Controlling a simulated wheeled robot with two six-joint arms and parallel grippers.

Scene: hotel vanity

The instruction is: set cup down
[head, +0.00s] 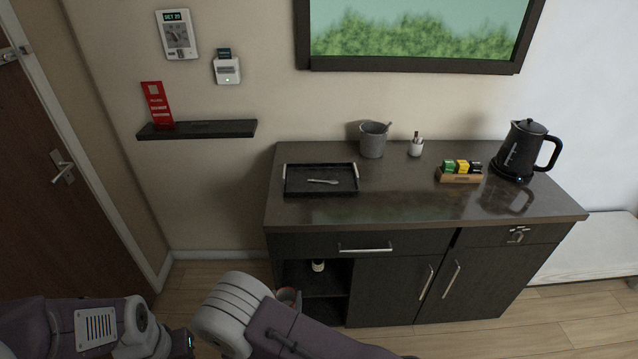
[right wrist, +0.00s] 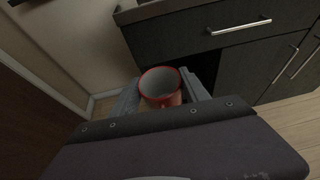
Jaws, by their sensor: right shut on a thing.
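A red cup (right wrist: 161,87) with a grey inside is upright between the two grey fingers of my right gripper (right wrist: 160,92) in the right wrist view. The gripper is shut on it. In the head view the cup (head: 289,296) shows only in part above my right arm, in front of the open shelf at the cabinet's lower left. My right gripper is mostly hidden there. My left arm is at the bottom left of the head view; its gripper is not seen.
The dark cabinet top (head: 400,205) has clear room at its front middle. On it stand a black tray (head: 300,191) with tongs, a grey bucket (head: 372,142), a small white holder (head: 416,148), a wooden box of packets (head: 460,177) and a black kettle (head: 522,150).

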